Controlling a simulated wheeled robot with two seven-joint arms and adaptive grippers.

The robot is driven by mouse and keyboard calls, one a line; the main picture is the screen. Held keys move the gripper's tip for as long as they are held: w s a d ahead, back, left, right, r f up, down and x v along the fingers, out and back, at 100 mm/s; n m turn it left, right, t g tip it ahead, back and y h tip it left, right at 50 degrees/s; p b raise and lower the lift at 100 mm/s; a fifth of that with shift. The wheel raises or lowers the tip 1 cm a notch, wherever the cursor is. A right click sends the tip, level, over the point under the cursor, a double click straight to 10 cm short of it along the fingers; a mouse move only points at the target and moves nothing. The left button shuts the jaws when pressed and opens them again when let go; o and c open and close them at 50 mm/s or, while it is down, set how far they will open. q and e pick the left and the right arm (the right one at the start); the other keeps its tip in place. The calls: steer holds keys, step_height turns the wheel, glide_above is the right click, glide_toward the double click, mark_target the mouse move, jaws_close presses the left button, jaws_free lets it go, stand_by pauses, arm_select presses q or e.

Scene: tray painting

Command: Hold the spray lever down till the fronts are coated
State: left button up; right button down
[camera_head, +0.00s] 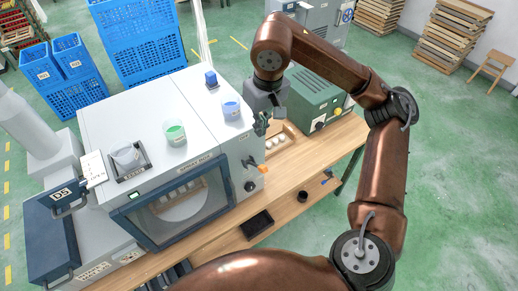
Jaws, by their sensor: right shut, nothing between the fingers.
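The spray box (150,140) is a pale grey cabinet on the wooden bench, with a dark-framed window (180,208) in front. Behind the window are a round pale shape and a row of small pale pieces, too dim to tell how coated they are. A lever with an orange tip (261,168) sticks out of the box's right side. My right gripper (262,126) is shut and empty beside the box's upper right edge, higher in the picture than the lever and apart from it. My left gripper is out of view.
A wooden tray (293,138) with pale pieces lies right of the box, before a green machine (306,101). Cups (174,132) and a small dish stand on the box top. A black tray (256,224) lies below. Blue crates (140,40) stand behind.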

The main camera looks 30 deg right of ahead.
steer(key=p, duration=0.2)
glide_above(261, 166)
steer(key=w, duration=0.3)
steer(key=f, duration=0.9)
steer(key=shift+s+f, duration=0.25)
steer(key=shift+f, duration=0.15)
steer(key=s+f, duration=0.2)
steer(key=shift+d+f+p, duration=0.15)
steer(key=shift+f+p, duration=0.15)
steer(key=shift+f, duration=0.05)
steer(key=shift+s+f, duration=0.2)
steer(key=shift+f, duration=0.15)
steer(key=shift+f, duration=0.1)
